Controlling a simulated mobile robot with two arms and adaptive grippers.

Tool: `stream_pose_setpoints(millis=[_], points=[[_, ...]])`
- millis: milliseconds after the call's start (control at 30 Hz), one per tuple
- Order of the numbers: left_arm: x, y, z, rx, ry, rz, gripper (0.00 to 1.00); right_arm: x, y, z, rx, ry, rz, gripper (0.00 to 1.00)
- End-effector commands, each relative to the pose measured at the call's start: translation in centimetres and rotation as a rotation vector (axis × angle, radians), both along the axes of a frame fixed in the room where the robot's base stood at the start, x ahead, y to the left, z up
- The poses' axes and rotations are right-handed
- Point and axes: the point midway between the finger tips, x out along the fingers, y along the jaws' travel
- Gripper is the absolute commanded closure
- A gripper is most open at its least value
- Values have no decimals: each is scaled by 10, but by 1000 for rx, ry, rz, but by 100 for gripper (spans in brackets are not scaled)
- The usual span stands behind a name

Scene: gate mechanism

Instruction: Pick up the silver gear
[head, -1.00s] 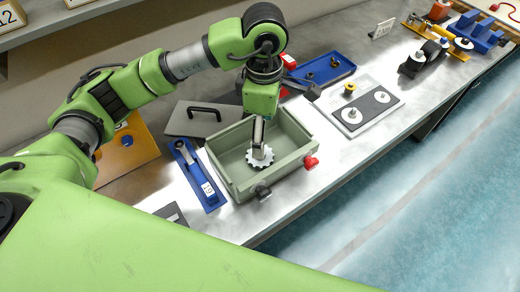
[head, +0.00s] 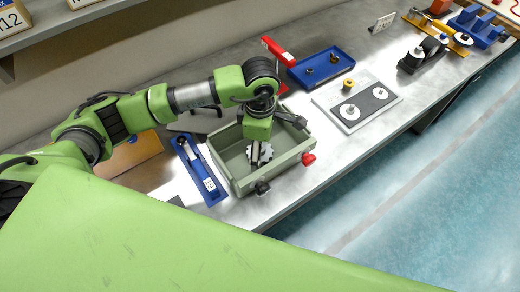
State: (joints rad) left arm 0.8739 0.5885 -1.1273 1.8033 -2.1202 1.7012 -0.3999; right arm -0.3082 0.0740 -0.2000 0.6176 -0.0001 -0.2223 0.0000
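The silver gear (head: 266,154) is a toothed disc inside the grey-green bin (head: 226,174) on the bench. My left gripper (head: 256,158) points down into the bin from above, with its fingers at the gear. The fingers and wrist hide part of the gear. The finger gap is too small and covered to tell whether they are shut on it. The gear appears low in the bin. My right gripper is not in view.
The bin has a red knob (head: 308,159) and a black knob (head: 262,188) in front. A blue holder (head: 209,186) stands left. A blue tray (head: 322,67), a red-armed device (head: 277,50) and a grey plate (head: 336,111) with discs are beyond it.

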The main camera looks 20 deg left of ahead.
Motion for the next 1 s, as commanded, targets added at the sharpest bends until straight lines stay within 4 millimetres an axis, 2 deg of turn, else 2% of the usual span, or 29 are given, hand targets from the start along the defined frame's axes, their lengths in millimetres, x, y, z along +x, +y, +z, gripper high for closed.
stream_pose_setpoints(millis=[33,200,233,667,767,867,1000], points=[[0,0,0,0,0,0,28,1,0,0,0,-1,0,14],[0,0,0,0,0,0,72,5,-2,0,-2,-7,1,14],[0,0,0,0,0,0,78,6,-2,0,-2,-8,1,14],[1,0,6,-1,-4,-1,78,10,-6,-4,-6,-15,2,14],[2,0,14,0,-5,-2,78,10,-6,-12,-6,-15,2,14],[3,0,31,-1,-10,-2,78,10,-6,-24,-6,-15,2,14],[-22,-3,58,-2,-7,-5,78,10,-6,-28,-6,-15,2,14]])
